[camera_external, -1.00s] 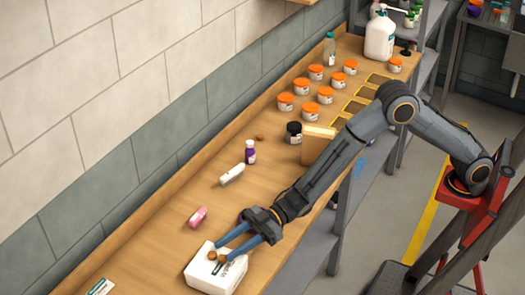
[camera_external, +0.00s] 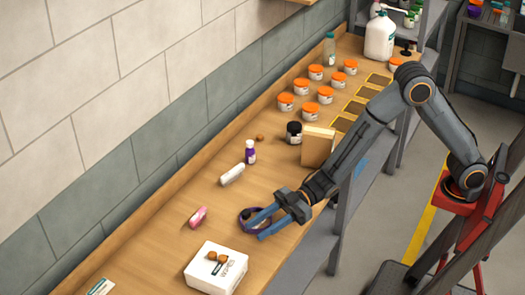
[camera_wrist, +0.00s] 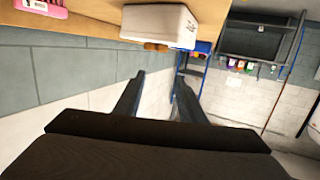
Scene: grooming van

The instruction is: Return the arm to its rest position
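My gripper (camera_external: 254,229) has blue fingers and points toward the lower left over the front part of the wooden bench. In the wrist view the fingers of my gripper (camera_wrist: 160,76) stand apart with nothing between them. My arm reaches from its red mount at the right, bent high at the elbow. A dark purple ring-shaped thing (camera_external: 243,226) lies on the bench behind the fingers and is partly hidden by them. The white wipes box (camera_external: 216,270) stands below the fingers with small brown pieces on top; the box (camera_wrist: 160,24) also shows in the wrist view.
Several orange-lidded jars (camera_external: 302,86) and a white jug (camera_external: 380,35) are farther back.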

